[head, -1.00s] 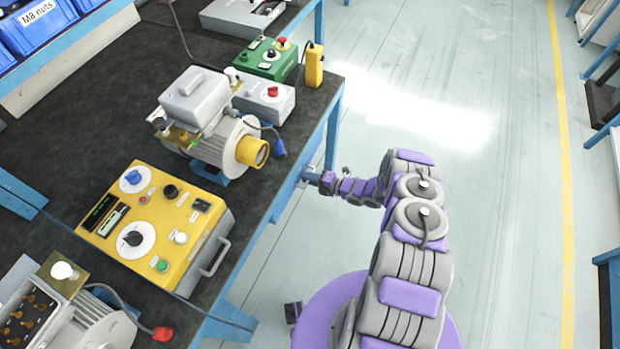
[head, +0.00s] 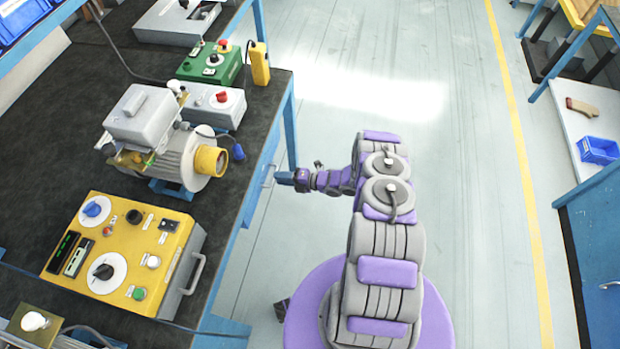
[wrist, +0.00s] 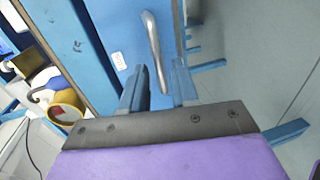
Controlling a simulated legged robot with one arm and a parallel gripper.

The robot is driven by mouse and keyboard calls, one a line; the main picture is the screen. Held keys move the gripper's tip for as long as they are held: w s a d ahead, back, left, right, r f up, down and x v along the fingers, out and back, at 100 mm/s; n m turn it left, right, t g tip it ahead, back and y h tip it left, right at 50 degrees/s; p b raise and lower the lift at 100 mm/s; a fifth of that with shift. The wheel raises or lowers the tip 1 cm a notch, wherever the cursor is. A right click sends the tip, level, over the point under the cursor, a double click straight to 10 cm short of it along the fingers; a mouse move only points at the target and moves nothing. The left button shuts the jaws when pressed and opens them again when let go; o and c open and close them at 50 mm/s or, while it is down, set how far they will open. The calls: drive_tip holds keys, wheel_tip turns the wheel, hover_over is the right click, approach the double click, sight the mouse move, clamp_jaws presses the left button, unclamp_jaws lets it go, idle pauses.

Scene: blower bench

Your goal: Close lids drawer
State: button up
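A blue drawer front (wrist: 118,28) fills the upper middle of the wrist view. It has a grey metal bar handle (wrist: 153,50) and a small white label too small to read. In the head view the drawer handle (head: 268,175) shows at the bench's right side. My gripper (wrist: 160,86) is open, with its two blue fingers apart near the handle's lower end. I cannot tell whether they touch it. In the head view my gripper (head: 284,178) is beside the bench, close to the handle. How far the drawer stands out is not clear.
The dark bench top (head: 70,150) carries a yellow control box (head: 125,255), a grey motor (head: 170,150), a green box (head: 212,62) and a yellow handset (head: 260,64). A side bench (head: 575,125) stands at the far right.

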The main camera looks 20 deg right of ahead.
drive_tip(key=p+v, duration=0.2)
drive_tip(key=v, duration=1.1)
drive_tip(key=shift+d+p, duration=0.35)
drive_tip(key=shift+f, duration=0.1)
